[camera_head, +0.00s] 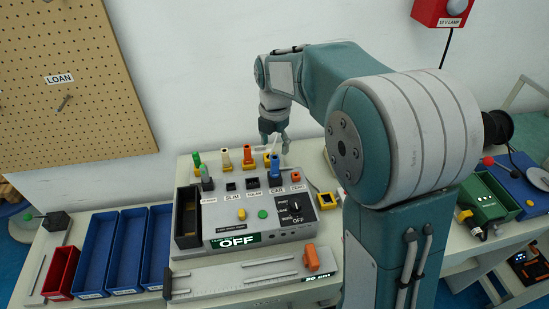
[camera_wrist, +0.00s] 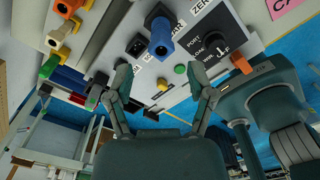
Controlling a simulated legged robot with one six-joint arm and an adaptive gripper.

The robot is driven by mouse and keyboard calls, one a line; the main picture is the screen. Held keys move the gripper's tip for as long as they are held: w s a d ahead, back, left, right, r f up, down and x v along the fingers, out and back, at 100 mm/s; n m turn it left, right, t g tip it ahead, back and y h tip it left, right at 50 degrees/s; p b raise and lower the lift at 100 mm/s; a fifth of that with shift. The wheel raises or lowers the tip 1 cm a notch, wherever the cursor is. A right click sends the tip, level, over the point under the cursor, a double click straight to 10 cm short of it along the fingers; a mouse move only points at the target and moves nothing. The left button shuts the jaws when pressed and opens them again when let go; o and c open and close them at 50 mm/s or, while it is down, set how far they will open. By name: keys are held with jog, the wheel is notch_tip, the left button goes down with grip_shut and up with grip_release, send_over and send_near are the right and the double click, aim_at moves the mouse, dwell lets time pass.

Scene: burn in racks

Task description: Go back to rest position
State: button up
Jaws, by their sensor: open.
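My gripper (camera_head: 274,136) hangs over the back part of the grey control box (camera_head: 222,231), near its row of coloured plugs. In the wrist view my gripper (camera_wrist: 166,92) has its two fingers spread apart with nothing between them. A blue plug (camera_wrist: 160,38) stands upright on the box and shows beyond the fingertips; it also shows in the head view (camera_head: 275,170). Orange (camera_head: 248,154), cream (camera_head: 226,159) and green (camera_head: 197,160) plugs stand in a row along the back. The box's front display reads OFF.
Blue bins (camera_head: 98,256) and a red bin (camera_head: 61,274) stand at left. An orange-handled slide (camera_head: 312,258) lies in front of the box. A green device (camera_head: 484,205) sits at right. A pegboard (camera_head: 70,80) and a red lamp box (camera_head: 441,12) are on the wall.

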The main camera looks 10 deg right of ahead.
notch_tip(320, 180, up, 3)
jog(key=shift+r, duration=0.2)
jog(key=shift+s+r, duration=0.1)
jog(key=shift+r, duration=0.15)
jog(key=s+d+r+m+t, duration=0.1)
jog(key=s+d+m+t, duration=0.1)
jog(key=s+m, duration=1)
jog(key=s+d+r+m+t, duration=0.2)
jog(key=s+m+t, duration=0.1)
jog(key=s+m, duration=0.9)
jog(key=m, duration=0.3)
jog(key=shift+s+d+t, duration=0.3)
jog(key=shift+d, duration=0.05)
dwell(0.6)
